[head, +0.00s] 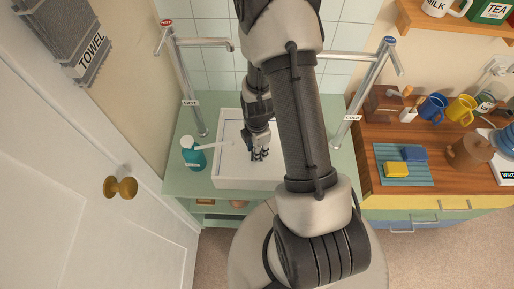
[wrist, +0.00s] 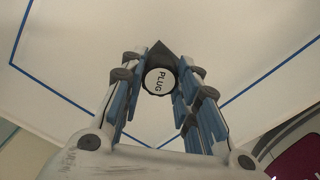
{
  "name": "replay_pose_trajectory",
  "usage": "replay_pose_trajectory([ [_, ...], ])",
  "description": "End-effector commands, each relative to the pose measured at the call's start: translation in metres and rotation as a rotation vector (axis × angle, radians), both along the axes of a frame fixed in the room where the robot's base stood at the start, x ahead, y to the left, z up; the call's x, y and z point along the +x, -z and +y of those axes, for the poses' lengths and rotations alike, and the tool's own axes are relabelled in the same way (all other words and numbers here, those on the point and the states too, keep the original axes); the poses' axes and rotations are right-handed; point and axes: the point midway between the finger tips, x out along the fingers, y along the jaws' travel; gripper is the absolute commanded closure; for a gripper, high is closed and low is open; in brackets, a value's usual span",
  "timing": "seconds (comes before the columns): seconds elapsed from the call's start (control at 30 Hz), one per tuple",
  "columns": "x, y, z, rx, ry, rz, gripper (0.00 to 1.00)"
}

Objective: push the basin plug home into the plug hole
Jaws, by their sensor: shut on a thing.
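In the head view my gripper (head: 260,154) points down inside the white basin (head: 232,182). The plug is too small to make out there. The plug hole is not visible in either view; the plug, gripper or arm may hide it. I cannot tell whether the plug touches the basin floor.
A hot tap (head: 187,80) stands left of the basin and a cold tap (head: 366,85) right of it. A teal soap bottle (head: 193,157) stands at the basin's left edge. A wooden counter (head: 450,182) with mugs and sponges is at the right.

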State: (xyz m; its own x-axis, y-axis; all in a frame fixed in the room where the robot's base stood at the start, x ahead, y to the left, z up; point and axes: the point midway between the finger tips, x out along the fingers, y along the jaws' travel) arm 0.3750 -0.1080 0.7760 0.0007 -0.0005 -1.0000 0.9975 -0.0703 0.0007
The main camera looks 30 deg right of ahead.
Motion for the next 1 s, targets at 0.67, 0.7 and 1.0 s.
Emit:
replay_pose_trajectory([
  [0.67, 0.000, 0.014, 0.000, 0.000, 0.000, -0.001, 0.66],
  [0.7, 0.000, 0.014, 0.000, 0.000, 0.000, 0.000, 0.63],
  [1.0, 0.000, 0.014, 0.000, 0.000, 0.000, 0.000, 0.47],
])
